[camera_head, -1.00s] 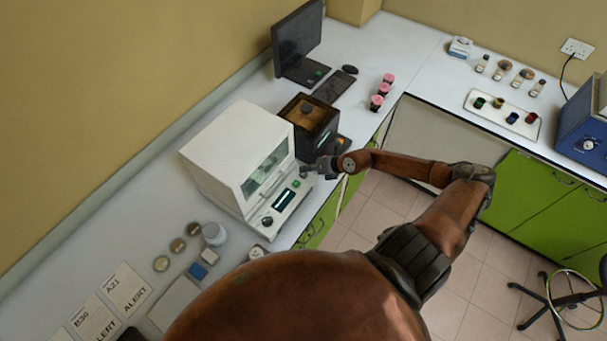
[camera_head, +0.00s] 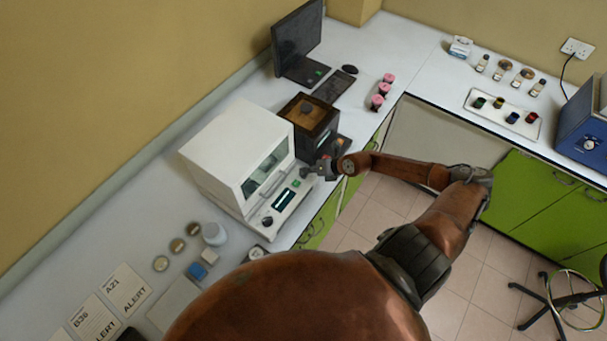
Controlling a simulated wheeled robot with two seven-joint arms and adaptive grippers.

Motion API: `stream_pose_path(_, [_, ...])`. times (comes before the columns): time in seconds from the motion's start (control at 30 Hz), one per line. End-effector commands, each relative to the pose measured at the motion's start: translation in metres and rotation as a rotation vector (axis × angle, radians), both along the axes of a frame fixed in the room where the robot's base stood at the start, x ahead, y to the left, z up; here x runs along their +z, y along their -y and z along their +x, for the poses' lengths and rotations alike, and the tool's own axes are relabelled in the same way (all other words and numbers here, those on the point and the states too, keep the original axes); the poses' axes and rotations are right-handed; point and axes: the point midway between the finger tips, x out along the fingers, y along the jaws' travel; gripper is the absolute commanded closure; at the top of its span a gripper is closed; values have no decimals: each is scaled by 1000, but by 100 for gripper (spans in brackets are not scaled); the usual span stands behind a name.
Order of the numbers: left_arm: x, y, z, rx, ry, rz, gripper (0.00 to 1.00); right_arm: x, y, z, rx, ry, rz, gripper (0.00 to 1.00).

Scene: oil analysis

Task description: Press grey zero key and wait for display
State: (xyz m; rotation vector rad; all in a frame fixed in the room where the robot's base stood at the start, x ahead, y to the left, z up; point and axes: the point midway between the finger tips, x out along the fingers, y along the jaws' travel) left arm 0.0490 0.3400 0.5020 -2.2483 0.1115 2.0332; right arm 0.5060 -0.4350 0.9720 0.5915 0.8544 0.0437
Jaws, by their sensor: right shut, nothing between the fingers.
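The white boxy instrument (camera_head: 222,150) stands on the left bench, with a small window in its sloped front. Its front panel carries a dark display (camera_head: 284,199) with pale marks too small to read, a green key (camera_head: 296,183) and a dark round knob (camera_head: 267,221). My right gripper (camera_head: 308,171) is shut and empty at the panel's far right end, just past the green key. The grey zero key cannot be made out; the fingertips cover that end of the panel. Whether they touch it cannot be told. My left gripper is out of view.
A brown-topped dark box (camera_head: 311,113) stands close behind the gripper. A monitor (camera_head: 298,40) and pink-capped jars (camera_head: 377,102) are further back. Small discs and a pale jar (camera_head: 214,234) lie nearer me.

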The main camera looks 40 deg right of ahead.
Motion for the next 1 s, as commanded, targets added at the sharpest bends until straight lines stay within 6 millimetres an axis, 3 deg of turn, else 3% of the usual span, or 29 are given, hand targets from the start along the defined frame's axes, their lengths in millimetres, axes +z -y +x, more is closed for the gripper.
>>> stream_pose_path(0.57, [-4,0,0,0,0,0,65,-8,0,0,1,-1,0,100])
stream_pose_path(1.0, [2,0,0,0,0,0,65,-3,0,-1,1,-2,0,100])
